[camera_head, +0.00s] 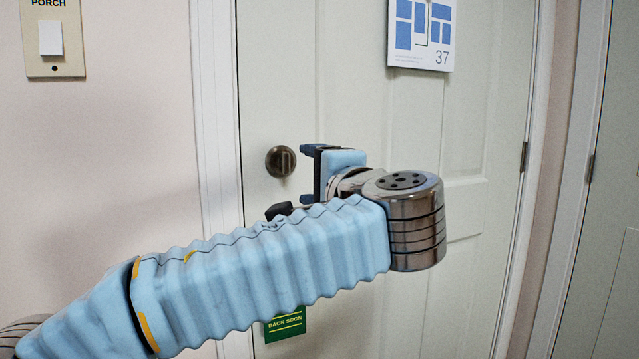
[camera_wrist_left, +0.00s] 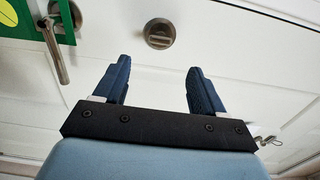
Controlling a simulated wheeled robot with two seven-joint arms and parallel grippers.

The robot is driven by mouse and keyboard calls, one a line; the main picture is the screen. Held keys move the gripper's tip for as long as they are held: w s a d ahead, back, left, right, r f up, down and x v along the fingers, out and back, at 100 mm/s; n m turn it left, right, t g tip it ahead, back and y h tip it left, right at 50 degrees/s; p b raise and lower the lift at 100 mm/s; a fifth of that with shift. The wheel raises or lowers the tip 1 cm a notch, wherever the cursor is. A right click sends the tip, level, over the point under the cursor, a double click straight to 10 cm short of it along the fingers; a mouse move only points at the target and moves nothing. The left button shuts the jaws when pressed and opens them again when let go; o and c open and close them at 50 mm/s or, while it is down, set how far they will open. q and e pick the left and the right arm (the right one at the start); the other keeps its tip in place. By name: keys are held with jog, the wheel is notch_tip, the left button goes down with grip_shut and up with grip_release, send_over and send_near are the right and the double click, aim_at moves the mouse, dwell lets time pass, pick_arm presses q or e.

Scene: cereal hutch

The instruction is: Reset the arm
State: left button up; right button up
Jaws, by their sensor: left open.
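My left arm (camera_head: 270,260) comes in from the left in the head view, covered in a ribbed light-blue sleeve. My left gripper (camera_head: 292,180) is in front of the pale door (camera_head: 370,110), close to the round dark knob (camera_head: 280,161) in the picture. In the left wrist view the two dark-blue fingers (camera_wrist_left: 160,65) stand wide apart with nothing between them. The round metal knob (camera_wrist_left: 160,33) shows beyond the fingertips, and no contact is visible. My right gripper is in neither view.
A green "BACK SOON" sign (camera_head: 285,325) hangs below my arm; it also shows by a metal lever handle (camera_wrist_left: 54,55) in the wrist view. A "PORCH" switch plate (camera_head: 51,38) is on the left wall. A calendar-like sheet (camera_head: 421,33) hangs on the door.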

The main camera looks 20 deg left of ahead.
pick_arm(q)
jog(key=shift+v, duration=1.2)
